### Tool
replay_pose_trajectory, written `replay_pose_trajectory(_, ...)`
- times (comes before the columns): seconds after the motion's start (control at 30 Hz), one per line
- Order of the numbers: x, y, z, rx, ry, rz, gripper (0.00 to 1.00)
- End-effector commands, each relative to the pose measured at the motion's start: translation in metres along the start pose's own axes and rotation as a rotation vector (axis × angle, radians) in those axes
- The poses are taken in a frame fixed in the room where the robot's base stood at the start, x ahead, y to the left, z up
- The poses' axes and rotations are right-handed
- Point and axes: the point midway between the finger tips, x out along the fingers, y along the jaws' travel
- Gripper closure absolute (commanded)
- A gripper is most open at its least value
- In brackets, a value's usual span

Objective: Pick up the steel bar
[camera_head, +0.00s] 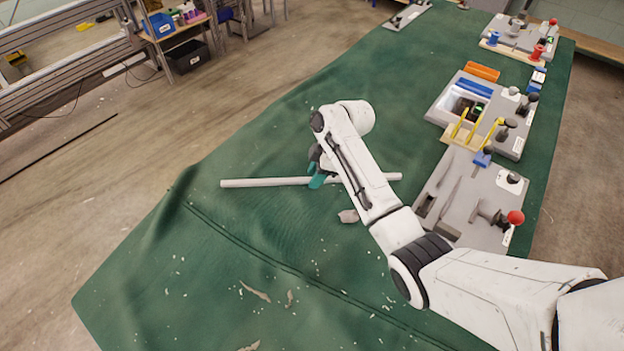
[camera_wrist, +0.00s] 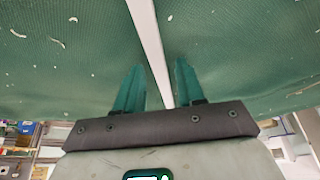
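The steel bar (camera_head: 265,182) is a long, thin, pale grey rod lying across the green cloth in the head view. My gripper (camera_head: 318,179), with teal fingers, is at the middle of the bar, pointing down. In the wrist view the bar (camera_wrist: 148,30) runs lengthwise between the two spread fingers of my gripper (camera_wrist: 160,63), with a visible gap on each side. The gripper is open, and its near end hides part of the bar. I cannot tell how deep the bar sits between the fingers.
A grey fixture board with a red knob (camera_head: 515,217) stands right of the bar. Another board with yellow uprights (camera_head: 461,123) is behind it. Small scraps (camera_head: 255,291) lie on the cloth (camera_head: 200,260). The cloth left of and in front of the bar is mostly clear.

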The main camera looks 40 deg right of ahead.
Motion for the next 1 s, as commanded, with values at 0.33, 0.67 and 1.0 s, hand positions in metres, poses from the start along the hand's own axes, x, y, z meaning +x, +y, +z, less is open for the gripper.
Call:
replay_pose_trajectory(0.33, -0.0004, 0.0001, 0.0, 0.0, 0.0, 0.0, 0.95)
replay_pose_trajectory(0.67, -0.0006, 0.0002, 0.0, 0.0, 0.0, 0.0, 1.0)
replay_pose_trajectory(1.0, -0.0007, 0.0003, 0.0, 0.0, 0.0, 0.001, 1.0)
